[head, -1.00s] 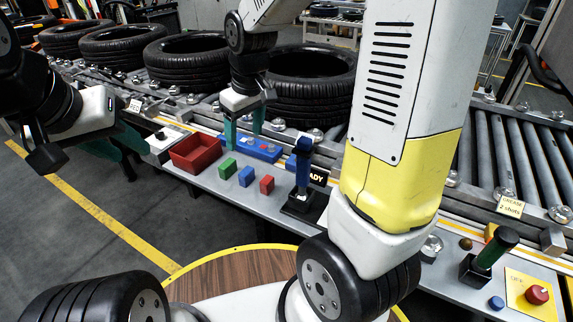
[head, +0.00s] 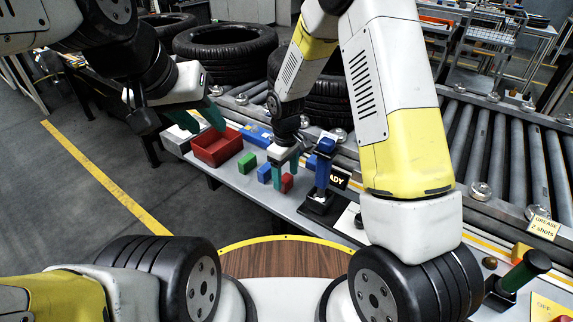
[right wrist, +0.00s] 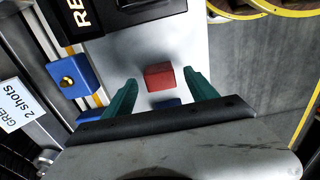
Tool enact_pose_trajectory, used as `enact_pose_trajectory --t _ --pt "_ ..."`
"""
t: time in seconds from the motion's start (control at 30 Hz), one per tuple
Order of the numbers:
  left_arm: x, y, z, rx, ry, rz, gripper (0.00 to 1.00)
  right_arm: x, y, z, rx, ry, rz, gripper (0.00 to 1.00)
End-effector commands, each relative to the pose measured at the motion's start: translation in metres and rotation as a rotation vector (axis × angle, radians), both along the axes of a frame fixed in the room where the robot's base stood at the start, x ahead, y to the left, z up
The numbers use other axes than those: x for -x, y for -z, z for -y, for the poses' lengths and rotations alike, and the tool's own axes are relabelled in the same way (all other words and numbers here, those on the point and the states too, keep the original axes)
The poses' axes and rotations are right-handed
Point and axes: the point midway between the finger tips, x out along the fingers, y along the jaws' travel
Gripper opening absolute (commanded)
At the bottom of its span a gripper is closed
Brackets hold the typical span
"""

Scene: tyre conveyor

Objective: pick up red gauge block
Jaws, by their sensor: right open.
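The red gauge block (head: 287,183) stands on the grey shelf beside the conveyor, at the right end of a row with a blue block (head: 264,173) and a green block (head: 246,163). My right gripper (head: 287,186) is open, its teal fingers pointing down around the red block in the head view. In the right wrist view the red block (right wrist: 159,76) lies between the two open fingertips, with a gap on each side. The blue block (right wrist: 167,104) is partly hidden by the gripper body. My left gripper (head: 214,120) hangs over the red bin, its fingers partly seen.
A red bin (head: 217,163) stands left of the blocks. A blue handle on a black base (head: 318,206) stands close to the right of the red block. A blue box with a brass knob (right wrist: 76,80) lies nearby. Tyres (head: 222,42) line the conveyor behind.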

Motion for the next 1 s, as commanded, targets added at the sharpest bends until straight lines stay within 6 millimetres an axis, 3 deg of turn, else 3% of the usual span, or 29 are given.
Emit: enact_pose_trajectory --t 0.13,0.4,0.73,1.0 --pt "0.000 0.000 0.000 0.000 0.000 0.000 0.36 0.000 0.018 0.000 0.001 0.001 -0.001 0.66" --pt "0.000 0.000 0.000 0.000 0.000 0.000 0.36 0.000 0.020 0.000 0.000 0.001 0.001 0.66" --pt "0.000 0.000 0.000 0.000 0.000 0.000 0.36 0.000 0.020 0.000 -0.001 0.001 0.001 0.02" --pt "0.000 0.000 0.000 0.000 0.000 0.000 0.36 0.000 0.019 0.000 0.000 0.001 0.001 0.00"
